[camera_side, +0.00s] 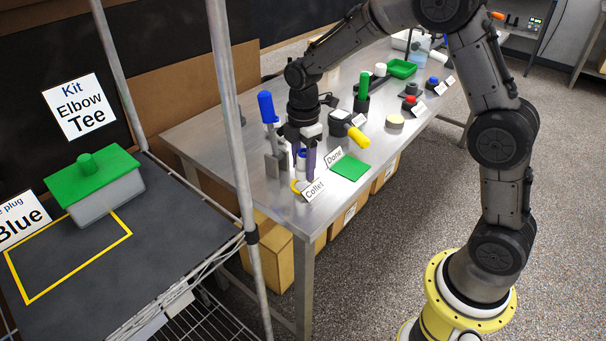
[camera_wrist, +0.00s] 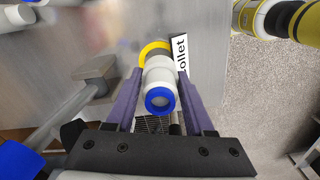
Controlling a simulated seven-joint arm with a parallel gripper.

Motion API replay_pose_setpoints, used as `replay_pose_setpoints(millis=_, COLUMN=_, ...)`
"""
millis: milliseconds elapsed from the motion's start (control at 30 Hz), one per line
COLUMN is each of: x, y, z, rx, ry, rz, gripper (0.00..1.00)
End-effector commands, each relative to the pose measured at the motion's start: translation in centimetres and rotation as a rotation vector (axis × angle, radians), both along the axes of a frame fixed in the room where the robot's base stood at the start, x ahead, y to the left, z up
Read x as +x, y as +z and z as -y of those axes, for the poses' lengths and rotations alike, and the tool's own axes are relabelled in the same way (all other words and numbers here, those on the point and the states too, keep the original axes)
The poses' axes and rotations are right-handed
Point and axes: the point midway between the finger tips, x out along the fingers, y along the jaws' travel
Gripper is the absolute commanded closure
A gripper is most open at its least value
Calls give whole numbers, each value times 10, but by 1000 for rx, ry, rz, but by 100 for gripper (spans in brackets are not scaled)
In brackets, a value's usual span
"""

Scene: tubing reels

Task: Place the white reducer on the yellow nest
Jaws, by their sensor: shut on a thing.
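The white reducer, a white stepped tube with a blue collar, shows in the wrist view (camera_wrist: 160,78) between my purple fingers. In the side view its blue-collared end (camera_side: 302,154) shows between the fingers. My gripper (camera_side: 304,172) is shut on it and points down at the near end of the bench; the fingers also show in the wrist view (camera_wrist: 160,88). The yellow nest (camera_side: 295,187) is a ring on the bench below and beside the fingertips. In the wrist view the reducer partly covers the nest (camera_wrist: 152,47). I cannot tell the gap between them.
A "Collet" sign (camera_side: 314,190) stands beside the nest. A green mat (camera_side: 350,168) with a "Done" sign lies to the right. A blue-handled toggle clamp (camera_side: 268,110) stands left of my gripper, and a yellow-handled tool (camera_side: 358,138) to the right. The bench edge is close.

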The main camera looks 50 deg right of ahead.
Motion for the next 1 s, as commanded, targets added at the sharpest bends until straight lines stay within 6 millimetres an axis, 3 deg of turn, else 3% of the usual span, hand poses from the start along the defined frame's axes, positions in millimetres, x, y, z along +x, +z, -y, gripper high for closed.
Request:
replay_pose_setpoints(millis=233, x=1, y=-31, z=0, rx=0, ry=0, rz=-3, gripper=100)
replay_pose_setpoints(millis=633, x=1, y=-36, z=0, rx=0, ry=0, rz=-1, gripper=100)
replay_pose_setpoints(millis=667, x=1, y=-36, z=0, rx=0, ry=0, rz=-1, gripper=43)
replay_pose_setpoints(millis=700, x=1, y=-36, z=0, rx=0, ry=0, rz=-1, gripper=36)
replay_pose_setpoints(millis=1000, x=1, y=-35, z=0, rx=0, ry=0, rz=-1, gripper=34)
